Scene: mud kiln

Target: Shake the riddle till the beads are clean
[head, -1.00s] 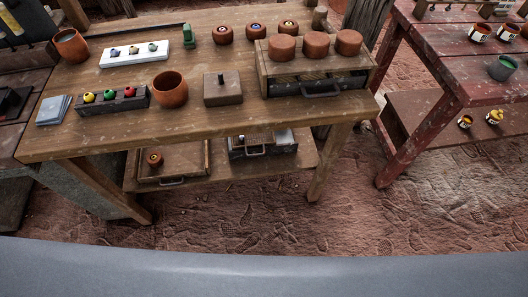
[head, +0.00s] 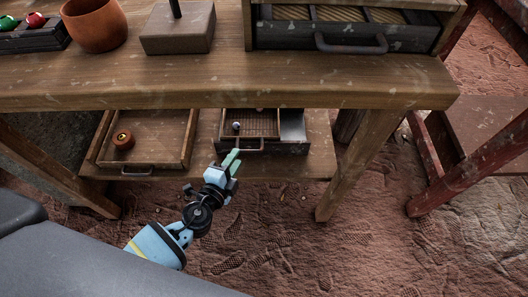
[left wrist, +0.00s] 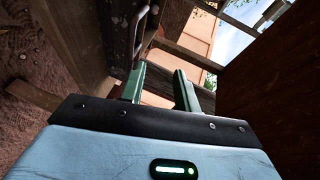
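The riddle (head: 262,123), a small wooden-framed tray with a ribbed or mesh floor, sits in a dark metal tray (head: 290,147) on the lower shelf in the head view. A small dark and pale round thing (head: 236,126), perhaps a bead, shows at its left side. My left gripper (head: 232,162) is just in front of the metal tray, below its handle (head: 246,148). In the left wrist view its green fingers (left wrist: 160,90) stand apart with nothing between them. A metal handle (left wrist: 138,32) shows beyond the left finger. My right gripper is not in view.
The workbench top (head: 200,88) overhangs the shelf. A bench leg (head: 352,165) stands right of the metal tray. Open ground (head: 290,230) lies in front.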

